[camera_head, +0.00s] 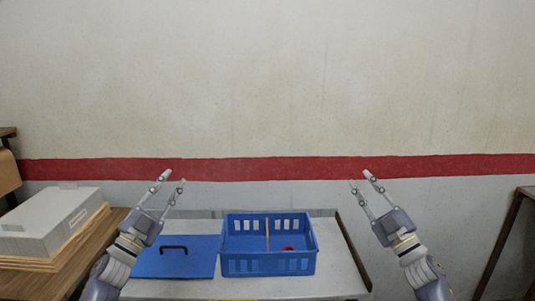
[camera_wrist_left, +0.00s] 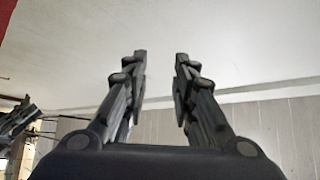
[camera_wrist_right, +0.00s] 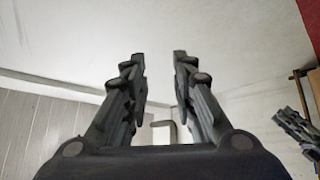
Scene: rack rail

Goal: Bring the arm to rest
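My left gripper (camera_head: 174,181) is raised at the left of the head view, in front of the wall and above the blue lid. Its two fingers stand apart with nothing between them, as the left wrist view also shows (camera_wrist_left: 160,60). My right gripper (camera_head: 362,181) is raised at the right, above the right end of the table. Its fingers are apart and empty too, as in the right wrist view (camera_wrist_right: 161,60). Neither gripper touches anything.
A blue crate (camera_head: 268,265) with a divider and a small red thing (camera_head: 288,248) stands on the pale table (camera_head: 335,270). A blue lid (camera_head: 195,265) with a black handle lies left of it. A grey box (camera_head: 48,222) rests on boards at far left.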

